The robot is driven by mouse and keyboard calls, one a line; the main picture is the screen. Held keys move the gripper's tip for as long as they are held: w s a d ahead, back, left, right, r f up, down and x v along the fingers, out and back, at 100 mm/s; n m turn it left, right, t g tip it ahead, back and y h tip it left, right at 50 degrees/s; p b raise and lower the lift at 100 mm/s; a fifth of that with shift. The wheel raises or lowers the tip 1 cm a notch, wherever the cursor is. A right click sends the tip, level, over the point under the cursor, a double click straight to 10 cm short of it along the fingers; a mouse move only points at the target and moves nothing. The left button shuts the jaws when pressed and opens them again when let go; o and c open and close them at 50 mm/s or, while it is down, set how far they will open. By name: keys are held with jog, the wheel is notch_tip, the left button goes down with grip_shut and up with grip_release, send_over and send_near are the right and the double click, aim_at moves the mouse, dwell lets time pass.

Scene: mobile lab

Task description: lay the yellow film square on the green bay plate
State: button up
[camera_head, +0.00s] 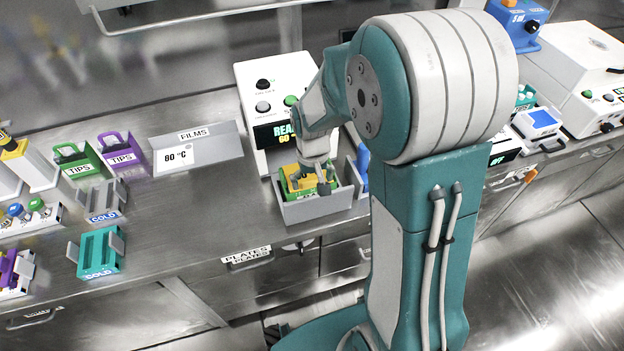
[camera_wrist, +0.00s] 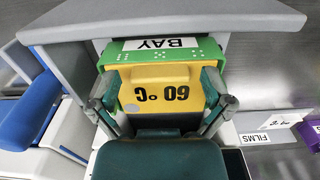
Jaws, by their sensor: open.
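The yellow film square (camera_wrist: 160,72), marked 60 °C, lies over the green bay plate (camera_wrist: 125,53) in the wrist view, with green showing at its far edge and sides. In the head view the yellow film (camera_head: 290,181) is partly hidden by my gripper (camera_head: 308,184), and the green plate shows around it inside a grey bay. My gripper (camera_wrist: 160,95) is open, with one finger at each side of the film. I cannot tell whether the fingers touch it.
The grey bay (camera_head: 318,209) has raised walls, close around my gripper. A white instrument (camera_head: 262,82) with a lit display stands behind it. A grey FILMS rack (camera_head: 222,146) with a white 80 °C film (camera_head: 173,158) stands left. Clear bench lies between the COLD rack (camera_head: 98,252) and the bay.

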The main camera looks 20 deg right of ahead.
aim_at(312, 181)
notch_tip(312, 181, up, 12)
dwell(0.5)
jog(key=shift+f, duration=0.1)
jog(key=s+r+t, duration=0.2)
jog(key=s+r, duration=0.2)
jog(key=s, duration=0.4)
jog(key=s+r+t, duration=0.3)
jog(key=s+r, duration=0.1)
jog(key=s, duration=0.5)
jog(key=shift+r+t, duration=0.2)
jog(key=shift+t, duration=0.1)
